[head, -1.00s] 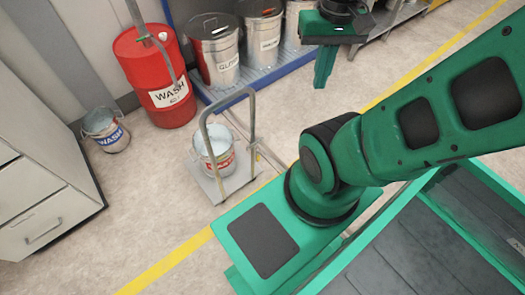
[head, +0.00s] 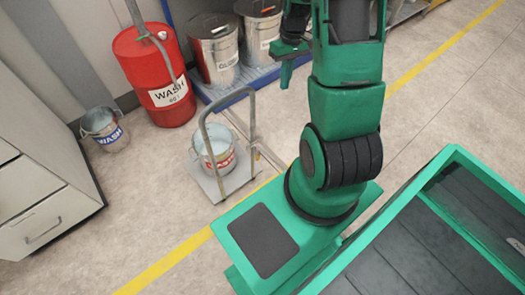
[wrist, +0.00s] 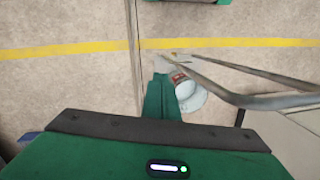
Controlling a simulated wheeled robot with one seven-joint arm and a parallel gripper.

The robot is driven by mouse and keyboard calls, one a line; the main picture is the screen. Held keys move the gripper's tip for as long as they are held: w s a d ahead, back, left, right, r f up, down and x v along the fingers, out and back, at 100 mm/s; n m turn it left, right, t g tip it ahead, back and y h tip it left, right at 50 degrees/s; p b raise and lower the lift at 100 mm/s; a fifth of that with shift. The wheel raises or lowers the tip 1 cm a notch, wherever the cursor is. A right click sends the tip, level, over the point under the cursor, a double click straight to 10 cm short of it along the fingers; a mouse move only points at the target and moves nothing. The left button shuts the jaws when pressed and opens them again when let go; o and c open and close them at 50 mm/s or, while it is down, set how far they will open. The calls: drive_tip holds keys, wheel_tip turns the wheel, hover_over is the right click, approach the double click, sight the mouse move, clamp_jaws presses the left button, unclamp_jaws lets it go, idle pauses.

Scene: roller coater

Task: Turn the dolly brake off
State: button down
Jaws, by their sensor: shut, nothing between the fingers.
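The dolly (head: 213,187) is a small grey platform with a tall tubular handle (head: 203,118), standing on the floor left of my arm. A white bucket (head: 215,152) with a red label stands on it. In the wrist view the dolly handle (wrist: 235,98) crosses the right side, and the bucket (wrist: 190,97) is partly hidden behind my green fingers. I cannot clearly make out the brake. My gripper (head: 286,78) is shut and empty, pointing down beyond the dolly, at its upper right in the head view. Its fingers also show in the wrist view (wrist: 160,82), apart from the dolly.
A red WASH drum (head: 153,75) and metal drums (head: 213,48) stand behind the dolly. A WASH bucket (head: 104,129) and a drawer cabinet (head: 38,205) are at left. A yellow line (head: 170,262) crosses the floor. Floor left of the dolly is clear.

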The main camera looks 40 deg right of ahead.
sight(258, 157)
wheel_tip(258, 157, down, 28)
drive_tip(key=w+n+y, duration=0.1)
drive_tip(key=n+y, duration=0.1)
drive_tip(key=y, duration=0.1)
drive_tip(key=a+f, duration=0.8)
drive_tip(key=f, duration=0.2)
drive_tip(key=shift+s+a+t, duration=0.15)
drive_tip(key=shift+a+t, duration=0.05)
drive_tip(key=shift+t, duration=0.1)
